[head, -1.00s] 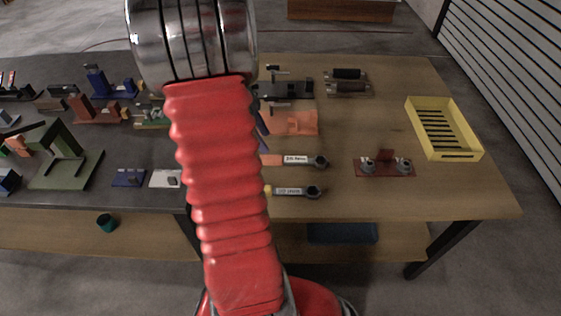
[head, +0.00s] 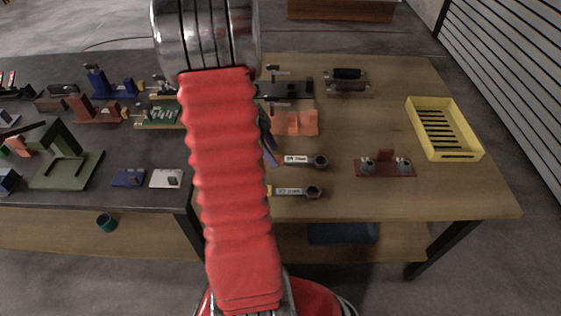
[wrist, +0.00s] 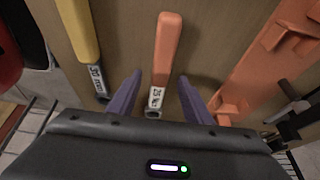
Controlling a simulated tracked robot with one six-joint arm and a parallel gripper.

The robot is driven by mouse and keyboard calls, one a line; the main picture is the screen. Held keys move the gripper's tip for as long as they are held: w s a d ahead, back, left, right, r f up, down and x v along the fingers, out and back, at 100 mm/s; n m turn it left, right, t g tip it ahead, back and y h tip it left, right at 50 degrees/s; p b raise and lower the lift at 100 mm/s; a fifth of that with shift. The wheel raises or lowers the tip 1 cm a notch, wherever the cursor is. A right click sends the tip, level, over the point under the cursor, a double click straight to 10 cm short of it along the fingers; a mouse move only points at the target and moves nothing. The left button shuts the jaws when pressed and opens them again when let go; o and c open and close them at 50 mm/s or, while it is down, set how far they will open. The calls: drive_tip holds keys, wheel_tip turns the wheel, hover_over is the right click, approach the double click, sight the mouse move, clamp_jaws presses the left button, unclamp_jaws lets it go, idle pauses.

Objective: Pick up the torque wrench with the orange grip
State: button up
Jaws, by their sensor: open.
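The torque wrench with the orange grip (head: 303,160) lies on the wooden table; its grip is partly hidden behind my arm and gripper in the head view. In the wrist view the orange wrench (wrist: 165,50) lies lengthwise between the two purple fingers of my gripper (wrist: 159,78). The gripper is open, with a gap on each side of the wrench, and holds nothing. A purple finger also shows beside my arm in the head view. A similar wrench with a yellow grip (wrist: 80,35) lies to the left; it also shows in the head view (head: 292,191).
An orange fixture (wrist: 262,70) stands to the right in the wrist view. A red-brown stand (head: 385,168) and a yellow crate (head: 447,153) are on the table's right side. The dark table part at left carries several fixtures. Bare wood lies around the red-brown stand.

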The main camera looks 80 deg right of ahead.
drive_tip(key=shift+x, duration=1.15)
drive_tip(key=shift+c, duration=0.7)
clamp_jaws()
